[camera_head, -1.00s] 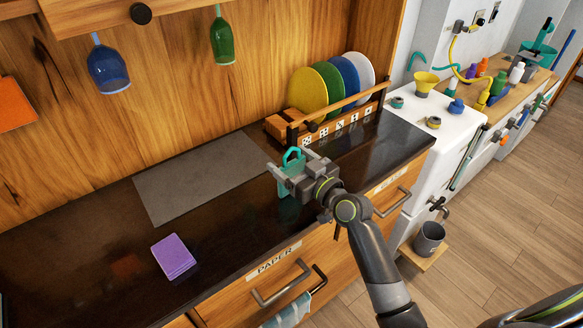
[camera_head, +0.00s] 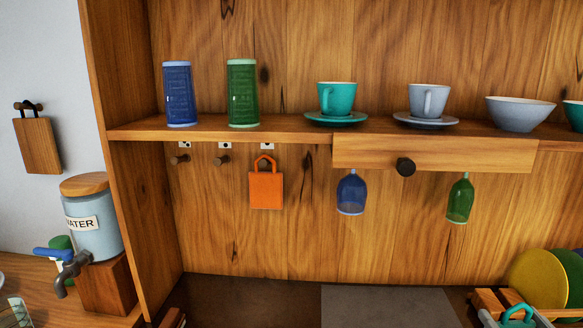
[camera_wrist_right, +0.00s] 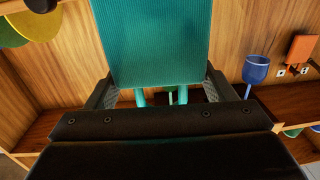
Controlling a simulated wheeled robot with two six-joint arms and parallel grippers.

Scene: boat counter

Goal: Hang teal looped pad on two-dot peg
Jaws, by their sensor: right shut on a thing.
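The teal looped pad (camera_head: 518,316) shows at the bottom right edge of the head view, loop up, mostly cut off. My right gripper (camera_head: 500,321) is shut on it, largely out of frame. In the right wrist view the ribbed teal pad (camera_wrist_right: 155,45) extends beyond my right gripper (camera_wrist_right: 160,97), with its loop strands between the jaws. Under the shelf are a left peg (camera_head: 180,159) and a middle peg (camera_head: 222,160), both bare. The left label seems to have two dots and the middle one dot, but both are tiny. My left gripper is out of view.
An orange looped pad (camera_head: 266,190) hangs right of the bare pegs. A blue glass (camera_head: 351,194) and green glass (camera_head: 460,201) hang under the shelf (camera_head: 290,131), which holds cups and tumblers. Coloured plates (camera_head: 538,278) stand at lower right. A grey mat (camera_head: 390,307) lies on the counter.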

